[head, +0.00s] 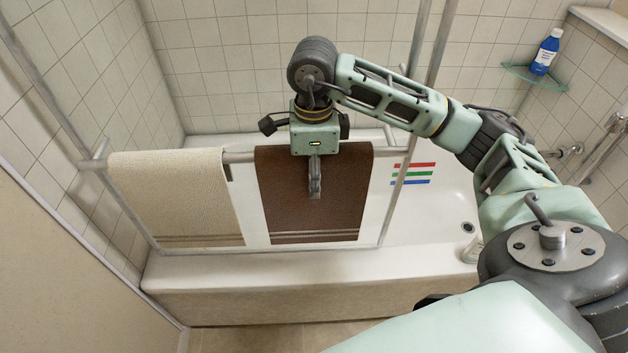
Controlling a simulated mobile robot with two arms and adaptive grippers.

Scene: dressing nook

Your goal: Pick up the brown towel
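The brown towel (285,205) hangs over a horizontal metal rail in the middle of the head view. It has pale stripes near its lower edge. My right arm comes in from the right, and my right gripper (314,182) points down in front of the towel's upper middle part, covering some of it. The fingers are seen edge-on, so their opening does not show. I cannot tell whether they touch the towel. My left gripper is not in view.
A cream towel (178,195) hangs on the same rail (240,157) to the left. Behind are a white bathtub (440,212) and tiled walls. A blue bottle (546,52) stands on a glass corner shelf (528,74). Metal frame posts rise beside the towels.

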